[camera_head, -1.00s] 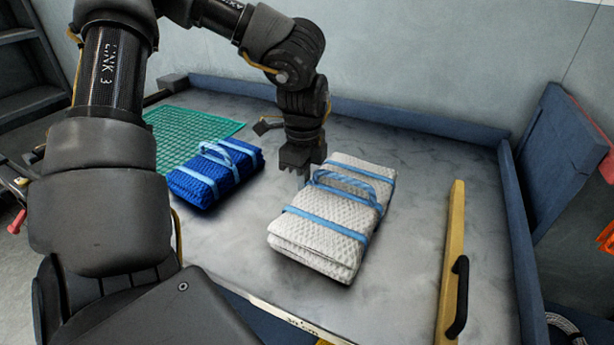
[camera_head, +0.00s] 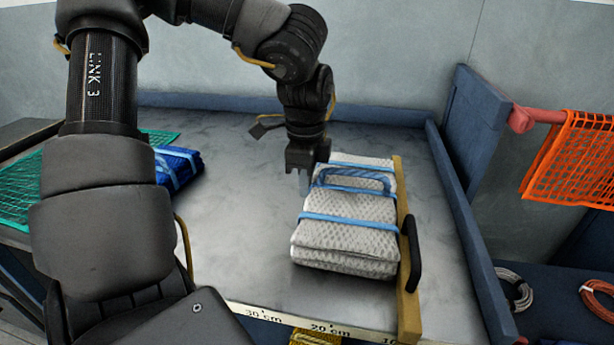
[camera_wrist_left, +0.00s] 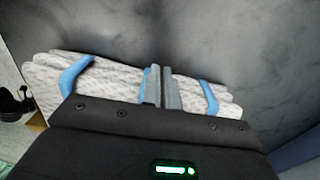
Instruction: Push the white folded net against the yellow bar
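The white folded net (camera_head: 348,232), with blue straps and a blue handle loop, lies flat on the grey table. Its right long side is against the yellow bar (camera_head: 408,309), with no clear gap showing. My left gripper (camera_head: 305,184) points down at the net's left side towards the far end, fingers low beside it. In the left wrist view its fingers (camera_wrist_left: 163,88) are together, with nothing seen between them, in front of the white net (camera_wrist_left: 118,82). Whether the fingertips touch the net is hard to tell. My right gripper is out of view.
A blue folded net (camera_head: 181,167) and a green net (camera_head: 22,187) lie at the left, partly behind my left arm. Blue rims edge the table at the back and right. The yellow bar has a black handle (camera_head: 412,254). Table left of the white net is clear.

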